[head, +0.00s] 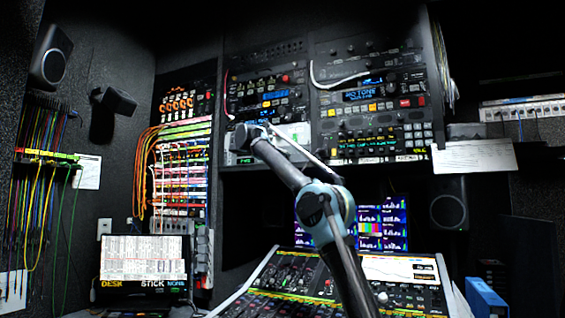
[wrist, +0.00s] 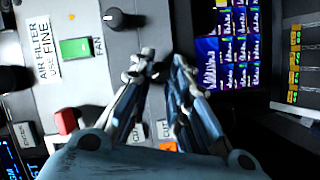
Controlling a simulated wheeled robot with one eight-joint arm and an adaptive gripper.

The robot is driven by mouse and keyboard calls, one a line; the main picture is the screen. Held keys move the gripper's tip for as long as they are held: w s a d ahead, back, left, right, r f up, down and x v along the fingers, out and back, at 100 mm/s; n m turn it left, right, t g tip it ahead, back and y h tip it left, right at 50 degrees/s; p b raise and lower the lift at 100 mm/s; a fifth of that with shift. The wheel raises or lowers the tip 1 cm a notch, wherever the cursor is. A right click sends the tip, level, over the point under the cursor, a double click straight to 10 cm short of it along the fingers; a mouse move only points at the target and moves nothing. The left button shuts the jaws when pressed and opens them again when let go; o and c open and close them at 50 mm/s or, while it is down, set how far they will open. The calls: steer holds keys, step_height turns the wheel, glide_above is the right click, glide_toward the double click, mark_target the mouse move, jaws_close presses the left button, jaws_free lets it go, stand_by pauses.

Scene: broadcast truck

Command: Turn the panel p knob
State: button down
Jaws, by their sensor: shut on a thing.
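My gripper (wrist: 164,68) reaches to the right-hand edge of a pale grey control panel (wrist: 80,95) in the wrist view. Its two fingers are closed around a small dark knob (wrist: 160,70), mostly hidden between the fingertips. Which letter this knob bears cannot be read. Another black knob (wrist: 118,18) with a white pointer stands apart from the fingers, near the top of the panel. In the head view my arm reaches up to the rack, and my gripper (head: 246,135) is small there, in front of the panel.
Close to the fingers are a green FAN switch (wrist: 75,48) and a red button (wrist: 66,121). Screens (wrist: 225,50) lie to the right in the wrist view. In the head view a mixing desk (head: 280,275) stands below, and a loose white cable (head: 335,83) hangs across the rack.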

steer(key=shift+d+r+m+y, duration=0.1)
steer(key=shift+m+y, duration=0.65)
steer(key=shift+m, duration=0.65)
steer(key=shift+r+m+y, duration=0.1)
steer(key=shift+m+y, duration=0.65)
steer(key=shift+m, duration=0.65)
steer(key=c, duration=1.5)
jaws_free()
steer(key=f+v, duration=0.1)
steer(key=v, duration=0.4)
steer(key=f+v, duration=0.1)
steer(key=v, duration=0.5)
steer(key=f+v, duration=0.1)
steer(key=v, duration=0.4)
steer(key=shift+s+a, duration=0.4)
steer(key=shift+s, duration=0.05)
